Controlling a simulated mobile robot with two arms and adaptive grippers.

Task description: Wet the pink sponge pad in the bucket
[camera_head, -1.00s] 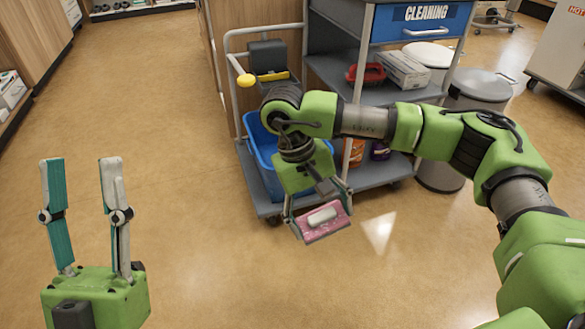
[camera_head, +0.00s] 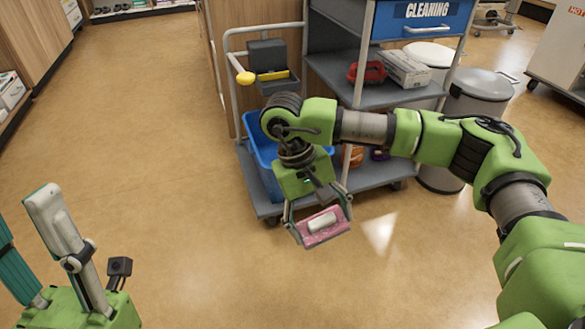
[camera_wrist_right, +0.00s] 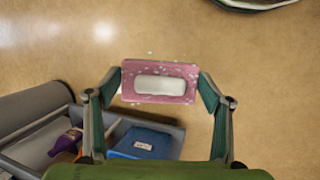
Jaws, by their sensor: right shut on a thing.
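The pink sponge pad (camera_head: 326,235) has a white grip on top and hangs over open floor, in front of the cart. My right gripper (camera_head: 319,221) is shut on it, with a finger at each short end. The pad also shows in the right wrist view (camera_wrist_right: 160,99), between both fingertips. The blue bucket (camera_head: 263,158) stands on the cart's left end, behind and left of the pad. My right wrist hides part of it, and its inside cannot be made out. My left gripper (camera_head: 22,222) is open and empty at the lower left, partly cut off.
The cleaning cart (camera_head: 365,178) has a grey lower deck carrying bottles. A red item (camera_head: 367,73) and a box (camera_head: 404,69) are on its middle shelf. Grey bins (camera_head: 478,97) stand to its right. The floor at left and front is clear.

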